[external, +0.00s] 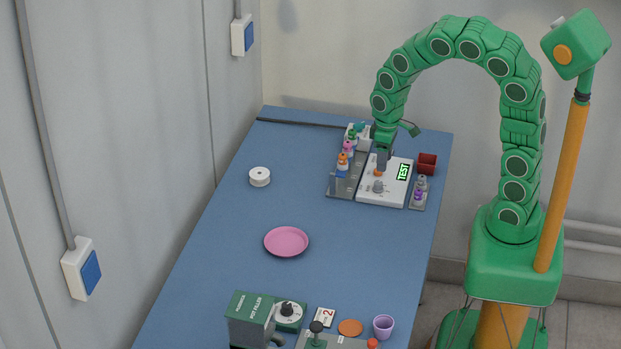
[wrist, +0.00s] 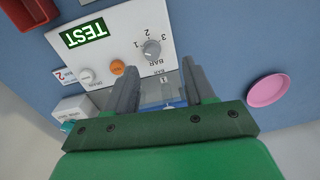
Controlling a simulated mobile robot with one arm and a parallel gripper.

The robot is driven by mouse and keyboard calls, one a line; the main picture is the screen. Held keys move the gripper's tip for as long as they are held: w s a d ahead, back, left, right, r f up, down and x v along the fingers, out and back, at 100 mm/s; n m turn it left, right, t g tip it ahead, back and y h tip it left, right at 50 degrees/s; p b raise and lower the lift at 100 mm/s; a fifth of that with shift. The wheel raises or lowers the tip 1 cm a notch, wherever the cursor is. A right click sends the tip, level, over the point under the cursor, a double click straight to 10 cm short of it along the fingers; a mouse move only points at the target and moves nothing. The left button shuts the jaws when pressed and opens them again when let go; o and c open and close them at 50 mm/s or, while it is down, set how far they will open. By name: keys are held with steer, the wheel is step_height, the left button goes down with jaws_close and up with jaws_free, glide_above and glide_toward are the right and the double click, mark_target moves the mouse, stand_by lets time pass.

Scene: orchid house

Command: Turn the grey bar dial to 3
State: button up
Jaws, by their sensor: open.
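The grey bar dial (wrist: 152,47) is a round knob on a white panel (wrist: 110,33), with 1, 2 and 3 marked around it and BAR printed beside it. In the external view the dial (external: 378,187) stands near the panel's front left. I cannot tell which number it points to. My gripper (wrist: 158,68) is open and empty, its fingers apart on either side of the strip just below the dial in the wrist view. In the external view my gripper (external: 382,164) hangs over the panel, behind the dial. The dial is not between the fingers.
A green TEST display (external: 403,172) is on the panel. Several small coloured fittings stand on a grey rack (external: 335,187) at left. A dark red box (external: 427,163) stands right. A pink plate (external: 286,242) lies nearer.

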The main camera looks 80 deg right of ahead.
mark_target(379, 182)
steer(key=shift+w+d+f, duration=0.65)
steer(key=shift+d+f, duration=0.1)
steer(key=shift+f, duration=0.2)
steer(key=shift+a+f, duration=0.1)
steer(key=shift+f, duration=3.65)
jaws_close()
